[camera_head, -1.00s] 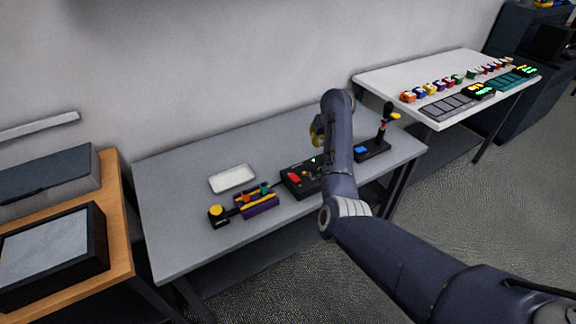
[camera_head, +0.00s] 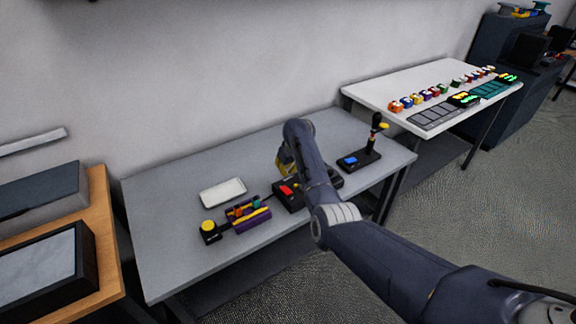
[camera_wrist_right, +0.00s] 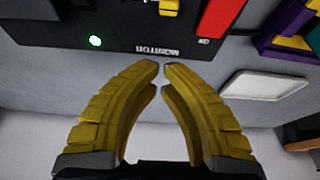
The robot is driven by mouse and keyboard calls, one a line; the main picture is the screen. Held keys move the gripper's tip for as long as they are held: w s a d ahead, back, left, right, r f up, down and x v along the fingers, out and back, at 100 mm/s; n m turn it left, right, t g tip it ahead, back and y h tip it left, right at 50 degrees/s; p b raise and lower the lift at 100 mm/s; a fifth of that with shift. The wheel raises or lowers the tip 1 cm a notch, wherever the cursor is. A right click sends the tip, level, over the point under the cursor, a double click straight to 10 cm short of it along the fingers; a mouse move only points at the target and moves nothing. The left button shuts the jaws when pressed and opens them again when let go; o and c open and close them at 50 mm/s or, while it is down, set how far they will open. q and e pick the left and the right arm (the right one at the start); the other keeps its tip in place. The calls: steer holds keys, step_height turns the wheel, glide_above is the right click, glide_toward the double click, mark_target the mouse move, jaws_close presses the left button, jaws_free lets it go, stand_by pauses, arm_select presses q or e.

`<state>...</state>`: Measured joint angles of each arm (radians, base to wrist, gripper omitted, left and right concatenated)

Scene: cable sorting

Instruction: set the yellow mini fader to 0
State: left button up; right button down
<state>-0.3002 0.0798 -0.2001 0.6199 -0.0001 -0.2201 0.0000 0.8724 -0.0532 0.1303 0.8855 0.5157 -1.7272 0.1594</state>
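My right gripper (camera_head: 284,168) is over the back edge of a black console (camera_head: 291,204) on the grey table. In the right wrist view its yellow fingers (camera_wrist_right: 161,68) have their tips almost together, with nothing between them. The console (camera_wrist_right: 60,22) has a lit green light, the label MONITOR and a red part (camera_wrist_right: 221,16). A small yellow cap (camera_wrist_right: 168,6), possibly the mini fader, shows at the top edge, partly cut off and apart from the fingertips. My arm hides much of the console in the head view. My left gripper is out of view.
Left of the console are a purple unit (camera_head: 254,222) with yellow, orange and green parts, and a yellow-button box (camera_head: 209,232). A white tray (camera_head: 222,192) lies behind them. A joystick unit (camera_head: 360,160) stands to the right. The table's left part is clear.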

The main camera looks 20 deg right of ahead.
mark_target(290, 181)
steer(key=shift+x, duration=0.95)
steer(key=shift+s+d+r, duration=0.1)
steer(key=shift+s+d, duration=0.1)
steer(key=shift+s, duration=0.45)
steer(key=shift+s+d+f, duration=0.1)
steer(key=shift+s+d, duration=0.15)
steer(key=shift+s, duration=0.4)
steer(key=shift+s+d+r, duration=0.1)
steer(key=shift+s+d, duration=0.1)
steer(key=shift+s, duration=0.45)
